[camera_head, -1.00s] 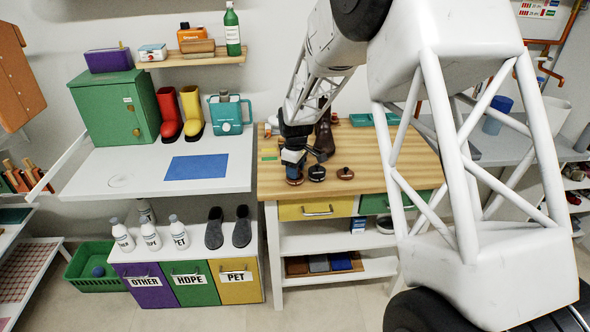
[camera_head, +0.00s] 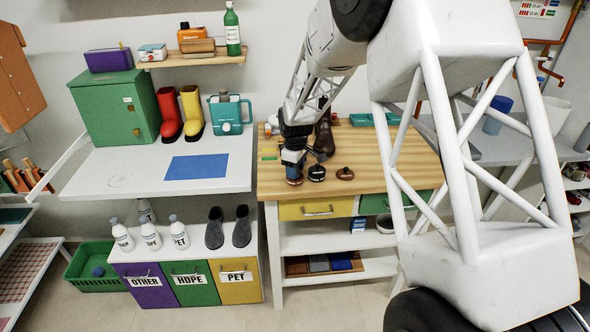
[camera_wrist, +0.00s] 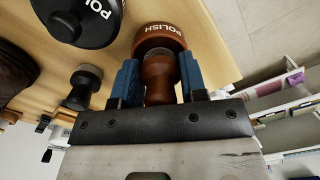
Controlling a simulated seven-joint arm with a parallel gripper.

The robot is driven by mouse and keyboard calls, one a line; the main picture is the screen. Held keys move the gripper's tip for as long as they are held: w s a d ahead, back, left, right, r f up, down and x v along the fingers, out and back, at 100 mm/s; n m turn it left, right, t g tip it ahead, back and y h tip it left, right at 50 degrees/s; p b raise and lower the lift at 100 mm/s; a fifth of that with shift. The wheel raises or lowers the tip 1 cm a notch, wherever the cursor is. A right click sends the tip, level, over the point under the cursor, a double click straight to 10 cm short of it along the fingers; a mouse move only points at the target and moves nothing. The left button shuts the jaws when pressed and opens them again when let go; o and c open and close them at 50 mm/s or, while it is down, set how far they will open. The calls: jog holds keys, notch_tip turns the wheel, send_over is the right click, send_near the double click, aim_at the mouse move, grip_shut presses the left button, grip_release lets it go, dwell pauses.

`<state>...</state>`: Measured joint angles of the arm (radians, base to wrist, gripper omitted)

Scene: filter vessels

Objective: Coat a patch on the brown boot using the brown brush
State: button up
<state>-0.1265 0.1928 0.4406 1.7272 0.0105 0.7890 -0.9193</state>
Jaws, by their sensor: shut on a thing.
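My gripper (camera_head: 293,163) is shut on the knob handle of the brown brush (camera_wrist: 158,72), seen between the blue fingers in the wrist view. The brush points down. Just beyond its head is a round brown tin lettered POLISH (camera_wrist: 160,30); I cannot tell whether they touch. A brown disc (camera_head: 294,181) shows under the fingers in the head view. The dark brown boot (camera_head: 324,137) stands upright behind my gripper on the wooden bench (camera_head: 385,170), partly hidden by it. The boot also shows at the left edge of the wrist view (camera_wrist: 15,72).
A black knobbed disc (camera_head: 316,173) and another brown one (camera_head: 345,174) sit right of my gripper. A smaller black knobbed thing (camera_wrist: 82,88) stands close by in the wrist view. A teal tray (camera_head: 362,119) lies at the back. The bench is clear toward its right.

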jog(key=shift+f, duration=0.1)
jog(key=shift+r, duration=3.55)
jog(key=shift+w+d+r+m, duration=0.45)
jog(key=shift+w+r+m, duration=0.05)
jog(key=w+d+r+m, duration=0.7)
jog(key=d+r+m, duration=0.2)
jog(key=m, duration=0.1)
jog(key=shift+w+r+m, duration=0.15)
jog(key=shift+r+m, duration=0.05)
jog(key=shift+m, duration=0.2)
jog(key=shift+w, duration=0.1)
jog(key=w+f, duration=0.7)
jog(key=shift+w, duration=0.35)
jog(key=shift+f, duration=0.1)
